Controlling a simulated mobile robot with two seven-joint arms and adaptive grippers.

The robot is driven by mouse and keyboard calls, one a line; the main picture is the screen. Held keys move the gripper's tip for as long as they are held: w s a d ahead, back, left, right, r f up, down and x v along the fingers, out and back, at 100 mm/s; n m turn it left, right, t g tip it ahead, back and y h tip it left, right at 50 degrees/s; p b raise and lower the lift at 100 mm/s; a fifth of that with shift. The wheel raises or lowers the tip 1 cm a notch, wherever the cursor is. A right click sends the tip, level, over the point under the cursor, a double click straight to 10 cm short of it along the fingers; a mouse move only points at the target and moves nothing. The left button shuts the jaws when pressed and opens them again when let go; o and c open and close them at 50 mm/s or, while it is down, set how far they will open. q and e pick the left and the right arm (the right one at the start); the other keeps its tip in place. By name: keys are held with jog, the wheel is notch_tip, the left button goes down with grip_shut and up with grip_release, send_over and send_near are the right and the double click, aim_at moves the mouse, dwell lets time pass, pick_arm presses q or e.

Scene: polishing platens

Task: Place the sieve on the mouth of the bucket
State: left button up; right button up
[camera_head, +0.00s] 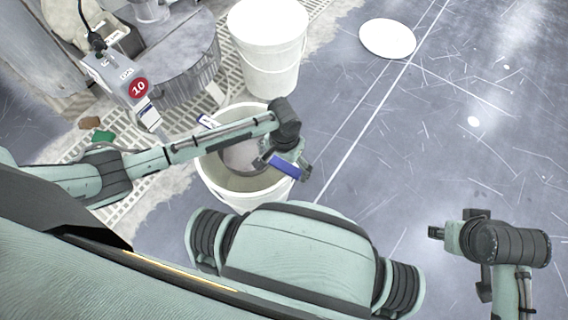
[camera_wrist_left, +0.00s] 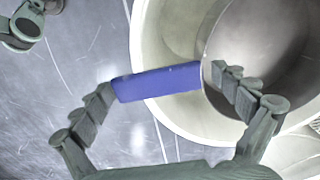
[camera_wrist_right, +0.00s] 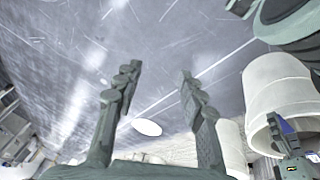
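The white bucket (camera_head: 225,190) stands open on the floor in the middle of the head view. The round grey sieve (camera_head: 240,157) appears within its mouth, partly hidden by my left arm. A blue grip bar (camera_head: 283,167) is at its right side. My left gripper (camera_head: 284,168) is over the bucket's right rim. In the left wrist view its fingertips (camera_wrist_left: 160,85) are at both ends of the blue bar (camera_wrist_left: 157,81), beside the sieve (camera_wrist_left: 265,40). I cannot tell whether the sieve touches the rim. My right gripper (camera_wrist_right: 158,78) is open and empty, away to the right.
A second white bucket (camera_head: 270,55) stands just behind. A white disc (camera_head: 387,38) lies on the floor. A polishing machine (camera_head: 175,55) and a grey box marked 10 (camera_head: 118,78) are at the back left.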

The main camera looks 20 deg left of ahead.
pick_arm(q)
jog(key=shift+r, duration=0.2)
notch_tip(320, 180, up, 12)
jog(key=p, duration=0.3)
jog(key=s+a+f+n+t, duration=0.1)
jog(key=s+a, duration=0.4)
jog(key=a, duration=0.3)
jog(key=s+a+f+t+y, duration=0.1)
jog(key=s+a+t, duration=0.1)
jog(key=s+a, duration=0.3)
jog(key=a, duration=0.3)
jog(key=shift+s+a+f+n+y, duration=0.25)
jog(key=shift+a+f+n+y, duration=0.05)
jog(key=shift+f+n, duration=0.1)
pick_arm(e)
jog(key=a+x, duration=0.1)
jog(key=x, duration=0.5)
jog(key=shift+f, duration=0.2)
jog(key=shift+a, duration=0.1)
